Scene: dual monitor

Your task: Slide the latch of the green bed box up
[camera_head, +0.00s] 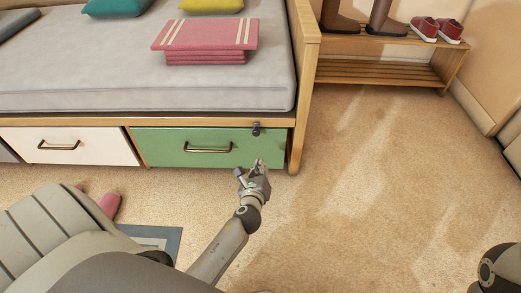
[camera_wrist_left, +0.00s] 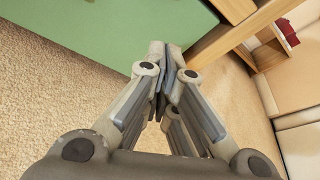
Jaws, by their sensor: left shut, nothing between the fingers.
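The green bed box (camera_head: 178,147) is a drawer front with a dark handle, under the right part of the bed. Its latch (camera_head: 256,129) is a small dark piece at the top edge, right of the handle. My left gripper (camera_head: 259,165) is just in front of the box's lower right part, below the latch. In the left wrist view the left gripper (camera_wrist_left: 164,50) is shut and empty, with the green box (camera_wrist_left: 110,25) beyond its tips. The latch does not show there. The right gripper is not in view; only part of my right arm shows at the lower right.
A white drawer (camera_head: 68,146) is left of the green box. The bed's wooden end post (camera_head: 296,145) stands close to the right of my left gripper. Pink slippers (camera_head: 109,204) and a grey mat (camera_head: 152,240) lie on the floor. The carpet to the right is clear up to the shoe rack (camera_head: 380,72).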

